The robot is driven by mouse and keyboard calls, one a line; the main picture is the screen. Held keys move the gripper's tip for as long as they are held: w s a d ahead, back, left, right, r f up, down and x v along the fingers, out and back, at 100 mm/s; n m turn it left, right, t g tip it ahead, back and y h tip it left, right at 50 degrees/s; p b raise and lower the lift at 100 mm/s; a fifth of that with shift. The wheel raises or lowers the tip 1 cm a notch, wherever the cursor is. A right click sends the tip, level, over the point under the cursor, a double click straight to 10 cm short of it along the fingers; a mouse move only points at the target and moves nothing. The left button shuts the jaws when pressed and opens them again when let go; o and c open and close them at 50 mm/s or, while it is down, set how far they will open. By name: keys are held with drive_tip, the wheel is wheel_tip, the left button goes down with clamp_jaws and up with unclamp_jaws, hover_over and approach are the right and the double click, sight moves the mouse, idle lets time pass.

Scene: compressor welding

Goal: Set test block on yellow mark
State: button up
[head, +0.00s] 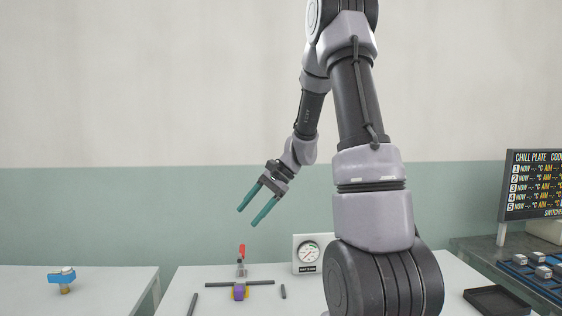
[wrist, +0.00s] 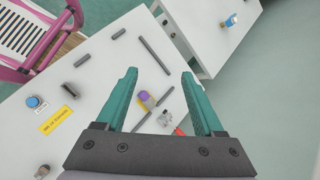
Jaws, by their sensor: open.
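My gripper (head: 247,217) is open and empty, high above the middle table in the head view. Its two teal fingers frame part of that table in the wrist view (wrist: 159,72). No thing is clearly marked as the test block; small grey blocks (head: 543,272) sit on a blue plate (head: 527,279) at the far right. A yellow label (wrist: 57,121) with dark writing lies on the white table in the wrist view. Yellow also shows at a purple piece (head: 239,291) beside the red-handled clamp (head: 242,256). I cannot tell which is the mark.
The middle table (head: 188,286) also bears dark bars (head: 222,284) and a gauge (head: 308,254). A black tray (head: 497,301) is at right below a display board (head: 535,185). A blue-topped fitting (head: 62,279) stands on the left table.

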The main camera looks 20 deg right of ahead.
drive_tip(key=s+r+n+t+h, duration=0.6)
drive_tip(key=s+r+n, duration=0.1)
drive_tip(key=s+r, duration=1)
drive_tip(key=shift+s+d+r+n, duration=0.2)
drive_tip(key=shift+s+d+n, duration=0.15)
drive_tip(key=shift+s, duration=0.9)
